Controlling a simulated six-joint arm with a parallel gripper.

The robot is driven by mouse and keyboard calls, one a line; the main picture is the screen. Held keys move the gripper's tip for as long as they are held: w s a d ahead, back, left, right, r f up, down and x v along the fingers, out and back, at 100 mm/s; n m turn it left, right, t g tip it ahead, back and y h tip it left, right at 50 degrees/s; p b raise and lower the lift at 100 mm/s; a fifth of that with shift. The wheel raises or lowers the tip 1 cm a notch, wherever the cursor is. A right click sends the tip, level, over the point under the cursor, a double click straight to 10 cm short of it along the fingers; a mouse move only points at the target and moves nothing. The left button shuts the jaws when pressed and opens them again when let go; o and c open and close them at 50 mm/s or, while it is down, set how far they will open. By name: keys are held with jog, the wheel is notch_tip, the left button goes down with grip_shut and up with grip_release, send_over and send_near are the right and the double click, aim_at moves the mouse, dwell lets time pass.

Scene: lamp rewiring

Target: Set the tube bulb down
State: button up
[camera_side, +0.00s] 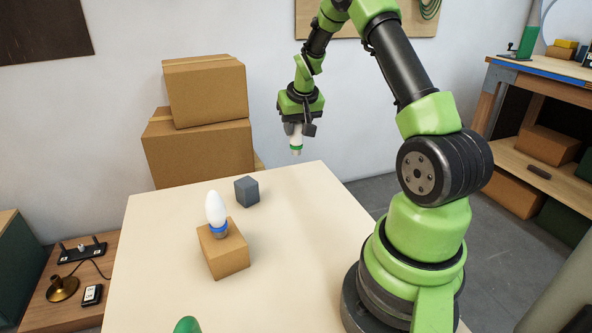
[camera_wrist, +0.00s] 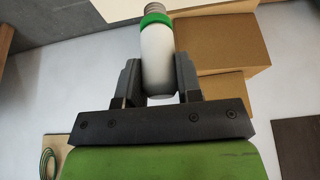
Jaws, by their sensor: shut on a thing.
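The tube bulb (camera_side: 296,142) is white with a green band and a metal screw base. It hangs base down in my gripper (camera_side: 297,129), in the air above the far edge of the table (camera_side: 300,235). In the wrist view the tube bulb (camera_wrist: 156,65) sits between the two dark fingers of my gripper (camera_wrist: 157,75), its base pointing to the top of the picture. The gripper is shut on its white body. In the side view the upper part of the bulb is hidden by the fingers.
A white candle-shaped bulb (camera_side: 215,209) with a blue band stands upright on a small cardboard box (camera_side: 225,254) on the table. A dark grey cube (camera_side: 247,191) lies behind it. A green rounded thing (camera_side: 187,325) shows at the front edge. The table's middle and right are clear.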

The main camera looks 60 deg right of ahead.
aim_at(297, 149)
notch_tip(297, 149, down, 8)
dwell(0.4)
jog(key=shift+f, duration=0.15)
jog(key=o, duration=0.9)
jog(key=v, duration=1.2)
jog(key=a+r+n+t+y, duration=0.1)
jog(key=a+r+n+t, duration=0.1)
jog(key=a+r, duration=1)
jog(key=s+a+n+y, duration=0.1)
jog(key=s+a, duration=0.3)
jog(key=a, duration=0.1)
jog(key=s+a+r+n+t+y, duration=0.1)
jog(key=s+a, duration=0.3)
jog(key=a, duration=0.1)
jog(key=s+a+r+n+t+y, duration=0.1)
jog(key=s+a+y, duration=0.1)
jog(key=s+a, duration=0.2)
jog(key=shift+s+a+r, duration=0.15)
jog(key=shift+s+a, duration=0.2)
jog(key=shift+a, duration=0.25)
